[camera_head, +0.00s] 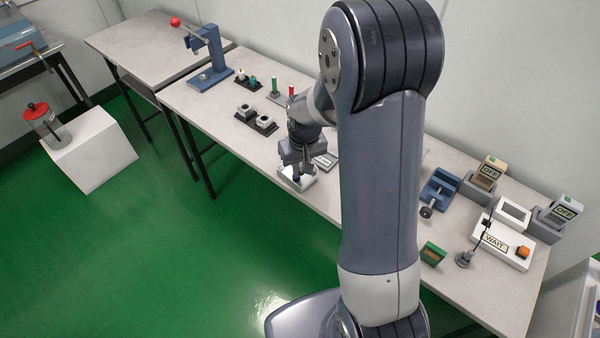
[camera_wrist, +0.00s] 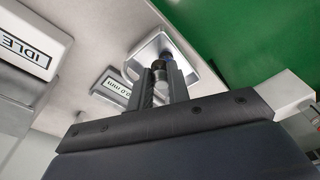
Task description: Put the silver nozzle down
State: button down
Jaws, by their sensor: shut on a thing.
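My gripper (camera_wrist: 160,84) is shut on the silver nozzle (camera_wrist: 158,66), a small piece with a dark end between the fingertips in the wrist view. The fingers hide much of it. My gripper (camera_head: 297,168) points down over a small white square tray (camera_head: 306,184) near the table's front edge. The tray (camera_wrist: 190,70) lies behind the fingertips in the wrist view. I cannot tell whether the nozzle touches the tray floor.
A small display panel (camera_wrist: 113,86) is beside the tray, and a box marked IDLE (camera_wrist: 30,50) is at the left of the wrist view. Black holders (camera_head: 256,122) and a blue stand (camera_head: 209,65) are farther left on the table. My arm hides the table's middle.

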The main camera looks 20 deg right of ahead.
aim_at(301, 185)
jog(key=shift+s+f, duration=0.3)
jog(key=shift+f, duration=0.8)
jog(key=shift+s+f, duration=0.25)
jog(key=shift+f, duration=0.8)
jog(key=c, duration=1.6)
grip_release()
jog(key=shift+f, duration=0.15)
jog(key=shift+w+r, duration=0.1)
jog(key=shift+r, duration=0.3)
jog(key=r, duration=1.1)
jog(key=shift+s+d+r, duration=0.1)
jog(key=shift+s+r, duration=0.15)
jog(key=shift+s, duration=0.05)
